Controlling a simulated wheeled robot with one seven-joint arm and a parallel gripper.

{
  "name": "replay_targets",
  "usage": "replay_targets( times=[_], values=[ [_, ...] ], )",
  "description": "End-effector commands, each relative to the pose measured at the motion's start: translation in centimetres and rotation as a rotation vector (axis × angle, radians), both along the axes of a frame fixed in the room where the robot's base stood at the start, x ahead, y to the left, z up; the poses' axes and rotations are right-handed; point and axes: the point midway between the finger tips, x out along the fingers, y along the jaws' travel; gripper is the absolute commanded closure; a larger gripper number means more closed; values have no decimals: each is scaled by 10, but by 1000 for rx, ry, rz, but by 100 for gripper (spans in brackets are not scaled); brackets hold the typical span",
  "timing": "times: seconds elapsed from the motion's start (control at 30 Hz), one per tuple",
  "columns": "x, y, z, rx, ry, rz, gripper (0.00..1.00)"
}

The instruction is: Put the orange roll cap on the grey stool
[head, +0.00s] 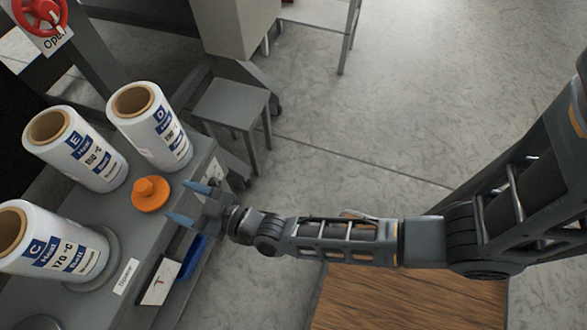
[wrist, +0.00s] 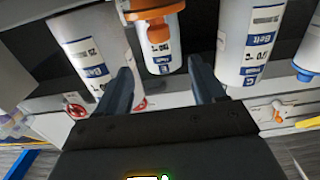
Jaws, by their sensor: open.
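The orange roll cap (head: 150,193), a round disc with a knob, sits on the grey bench top (head: 82,188) among the white rolls. In the wrist view the orange roll cap (wrist: 157,14) shows at the top, in front of a white roll. My gripper (head: 189,203) is open and empty, just right of the cap and apart from it, its fingers pointing towards it. Its two fingers also show in the wrist view (wrist: 160,72). The grey stool (head: 230,103) stands on the floor beyond the bench, with a bare seat.
White rolls marked E (head: 88,158), D (head: 160,135) and C (head: 60,250) stand close around the cap. A blue item (head: 192,257) and a small sign (head: 160,282) are at the bench's near edge. A wooden surface (head: 410,300) lies below my arm. Open floor (head: 400,110) is at right.

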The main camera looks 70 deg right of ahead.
Motion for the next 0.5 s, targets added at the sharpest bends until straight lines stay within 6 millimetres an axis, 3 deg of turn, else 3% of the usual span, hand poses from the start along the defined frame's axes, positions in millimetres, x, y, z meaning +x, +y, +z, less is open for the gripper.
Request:
replay_targets(
  times=[0.17, 0.27, 0.5],
  values=[
    [-43, -9, 4, 2, 26, 4, 31],
    [-87, -16, 15, 5, 53, 10, 31],
    [-187, -32, 66, 8, 123, 16, 31]
  ],
)
